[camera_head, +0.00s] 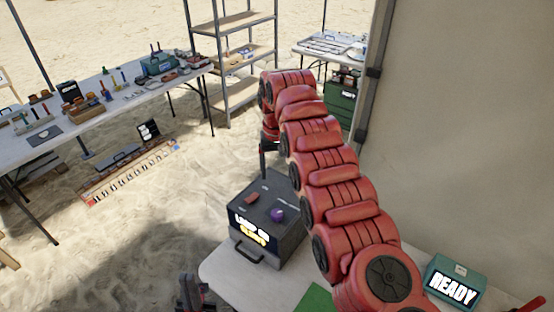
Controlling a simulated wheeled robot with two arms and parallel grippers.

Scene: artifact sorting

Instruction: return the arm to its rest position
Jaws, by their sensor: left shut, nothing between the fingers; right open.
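My large red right arm (340,190) rises from the lower right, bends at the top and hangs down over the near table. Its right gripper (265,165) points down above the back of a dark box (268,243), with one thin finger clearly visible. I see nothing held in it, and its other finger is hard to make out. My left gripper (190,293) is at the bottom edge, left of the near table, small and partly cut off; it looks shut and empty.
On the dark box lie a reddish block (251,198) and a purple object (277,214). A teal box marked READY (454,283) and a green sheet (317,300) share the near table (232,282). Shelves (238,92) and a cluttered long table (70,126) stand behind. A wall (460,140) fills the right.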

